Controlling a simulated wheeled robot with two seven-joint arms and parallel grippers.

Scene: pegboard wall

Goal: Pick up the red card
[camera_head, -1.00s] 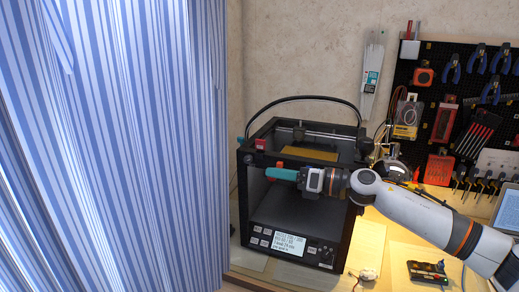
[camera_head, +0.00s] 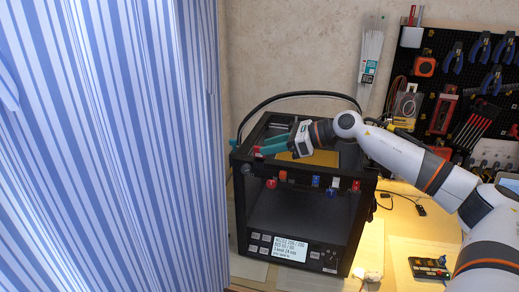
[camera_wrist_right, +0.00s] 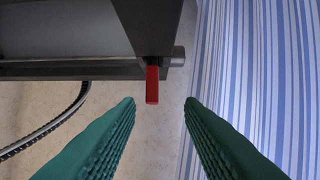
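The red card (camera_head: 257,151) is small in the head view, at the top left front edge of the black 3D printer (camera_head: 300,220). In the right wrist view the red card (camera_wrist_right: 152,86) hangs as a narrow red strip below a dark bar of the printer frame. My right gripper (camera_head: 264,147) reaches over the printer top with its teal fingers near the card. In the wrist view the right gripper (camera_wrist_right: 159,102) is open and empty. The card shows between and just beyond its two fingertips, nearer the left one, apparently untouched. My left gripper is not in view.
A blue-striped curtain (camera_head: 110,150) hangs left of the printer and also fills the right side of the wrist view. A black cable (camera_head: 300,96) arches over the printer. Red and blue knobs line its front top edge. A tool pegboard (camera_head: 440,70) is at right.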

